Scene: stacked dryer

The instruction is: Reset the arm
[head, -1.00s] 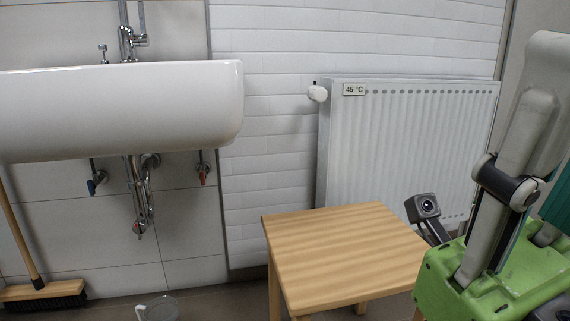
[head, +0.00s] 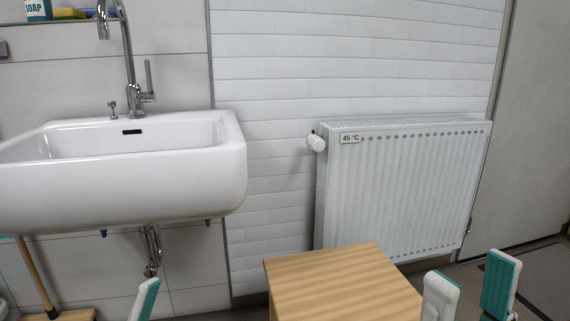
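My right gripper (head: 470,282) shows in the head view at the lower right. Its two white and teal fingers point up and stand clearly apart, with nothing seen between them. It appears just right of the wooden stool in the picture. Of my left gripper (head: 146,299), only one white and teal finger shows at the bottom edge, below the sink. Its other finger is out of frame, so its opening cannot be told. Most of both arms is out of view.
A wooden stool (head: 335,282) stands at the bottom centre. A white radiator (head: 400,195) marked 45 °C is behind it. A white sink (head: 130,190) with a chrome faucet (head: 130,60) is at the left. A broom (head: 36,275) leans below it. Floor shows at the right.

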